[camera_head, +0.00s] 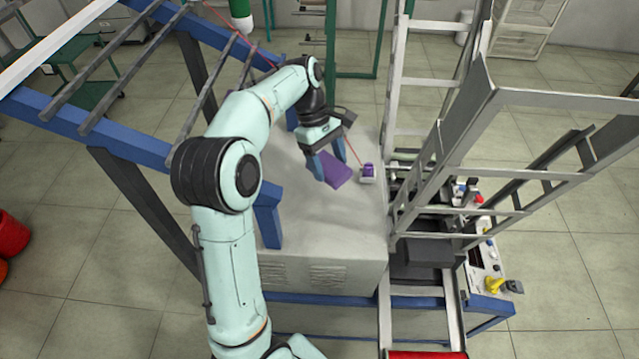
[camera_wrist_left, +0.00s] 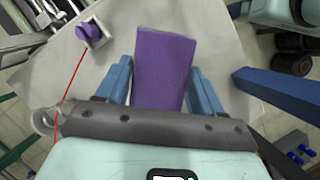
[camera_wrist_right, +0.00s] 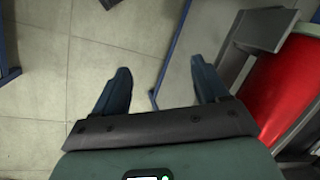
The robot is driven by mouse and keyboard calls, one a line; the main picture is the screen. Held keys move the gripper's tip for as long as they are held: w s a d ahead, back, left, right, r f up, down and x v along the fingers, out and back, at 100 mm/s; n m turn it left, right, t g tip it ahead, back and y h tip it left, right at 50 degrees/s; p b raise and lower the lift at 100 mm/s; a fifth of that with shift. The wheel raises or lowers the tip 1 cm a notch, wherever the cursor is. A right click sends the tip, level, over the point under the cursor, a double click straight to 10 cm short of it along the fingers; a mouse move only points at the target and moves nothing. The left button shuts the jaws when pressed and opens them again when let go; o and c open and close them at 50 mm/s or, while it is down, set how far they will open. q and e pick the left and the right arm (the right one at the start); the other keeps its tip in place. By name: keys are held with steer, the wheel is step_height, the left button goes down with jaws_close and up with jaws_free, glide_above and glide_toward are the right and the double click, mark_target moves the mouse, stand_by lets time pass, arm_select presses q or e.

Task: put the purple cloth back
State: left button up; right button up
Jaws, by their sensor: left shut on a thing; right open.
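The purple cloth (camera_head: 337,170) is a flat, block-like piece between the fingers of my left gripper (camera_head: 334,165), over the grey cabinet top. In the left wrist view the cloth (camera_wrist_left: 162,65) fills the space between the two blue fingers of the left gripper (camera_wrist_left: 160,85). I cannot tell whether the cloth touches the cabinet top. My right gripper (camera_wrist_right: 160,88) is open and empty in the right wrist view, with floor below it. The right gripper is not seen in the head view.
The grey cabinet top (camera_head: 310,225) has free room in front of the cloth. A small purple bobbin (camera_head: 369,169) sits in a pale holder, with a red thread running to it. A grey metal frame (camera_head: 470,110) and a control panel (camera_head: 485,265) stand at the right. Blue beams (camera_head: 120,135) stand at the left.

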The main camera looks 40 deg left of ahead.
arm_select(q)
steer(key=s+a+r+n+t, duration=0.1)
steer(key=a+r+n, duration=0.35)
steer(key=r, duration=0.55)
steer(key=b, duration=0.3)
glide_above(314, 189)
steer(key=s+a, duration=0.1)
step_height(314, 189, down, 13)
steer(key=shift+w+a+f+m, duration=0.1)
steer(key=shift+w+f+m, duration=0.2)
steer(key=shift+f, duration=0.25)
step_height(314, 189, down, 6)
steer(key=shift+s+r+b, duration=0.1)
steer(key=shift+r+b, duration=0.15)
steer(key=shift+b, duration=0.05)
arm_select(e)
steer(key=s+f, duration=0.4)
steer(key=s, duration=0.1)
steer(key=shift+f+g, duration=0.35)
steer(key=shift+g, duration=0.05)
arm_select(q)
steer(key=shift+f, duration=0.1)
steer(key=o, duration=1.1)
